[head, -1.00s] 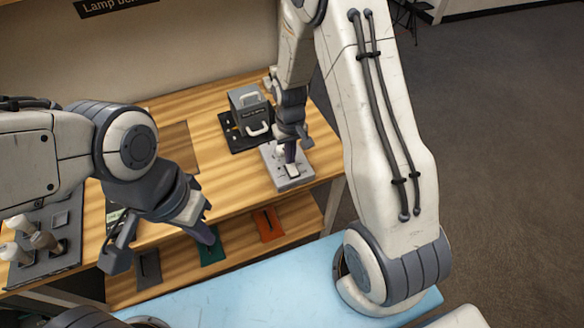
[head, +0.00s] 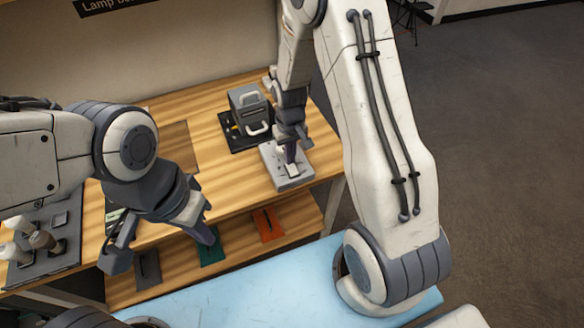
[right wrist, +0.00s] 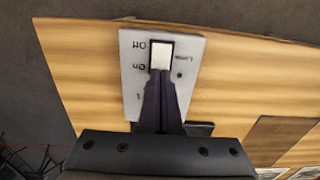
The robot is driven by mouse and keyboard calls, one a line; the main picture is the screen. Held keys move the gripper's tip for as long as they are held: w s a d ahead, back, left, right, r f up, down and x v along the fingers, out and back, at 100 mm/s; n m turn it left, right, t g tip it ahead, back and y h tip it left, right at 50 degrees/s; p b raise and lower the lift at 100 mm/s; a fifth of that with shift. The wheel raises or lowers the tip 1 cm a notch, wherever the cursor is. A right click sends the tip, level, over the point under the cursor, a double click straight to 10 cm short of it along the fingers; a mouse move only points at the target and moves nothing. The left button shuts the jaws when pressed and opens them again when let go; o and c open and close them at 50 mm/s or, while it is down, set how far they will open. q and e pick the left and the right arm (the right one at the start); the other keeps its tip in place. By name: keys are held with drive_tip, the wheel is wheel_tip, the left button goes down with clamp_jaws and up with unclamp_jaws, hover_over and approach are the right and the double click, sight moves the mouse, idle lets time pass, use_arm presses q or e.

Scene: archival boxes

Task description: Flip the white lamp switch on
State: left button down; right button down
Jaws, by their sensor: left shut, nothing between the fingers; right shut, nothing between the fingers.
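The lamp switch is a white rocker (right wrist: 161,54) on a light grey plate (right wrist: 190,50) lying on the wooden bench; the plate also shows in the head view (head: 283,183). In the right wrist view the labels "Off" and "On" read upside down beside the rocker, "On" at the end nearer my gripper. My right gripper (right wrist: 161,76) is shut and empty, its tips at the rocker's "On" end. I cannot tell whether they touch it or which way the rocker tilts. My left gripper (head: 209,232) is shut and empty over the bench's front edge.
A grey box with white handles (head: 250,110) stands on a black mat just behind the plate. A lower wooden shelf (head: 180,272) holds grey, green and orange pieces. A dark rack with knobs (head: 45,250) stands at the left. The bench's right edge is close to the plate.

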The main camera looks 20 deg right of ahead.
drive_tip(key=shift+f+b, duration=0.45)
drive_tip(key=shift+f, duration=0.25)
drive_tip(key=shift+r, duration=0.15)
wheel_tip(320, 180, up, 7)
drive_tip(key=p, duration=0.6)
idle(0.3)
idle(0.3)
drive_tip(key=s+a+r+n, duration=0.3)
drive_tip(key=s+a+r, duration=0.4)
drive_tip(key=a+r, duration=0.35)
drive_tip(key=s+a+r+n, duration=0.1)
drive_tip(key=s+r, duration=0.3)
drive_tip(key=s, duration=0.4)
drive_tip(key=s+a+r+n+y, duration=0.1)
drive_tip(key=s+r, duration=0.3)
drive_tip(key=s, duration=0.4)
drive_tip(key=shift+s+a+r+n, duration=0.15)
drive_tip(key=shift+s+a+n, duration=0.2)
drive_tip(key=shift+a+n, duration=0.5)
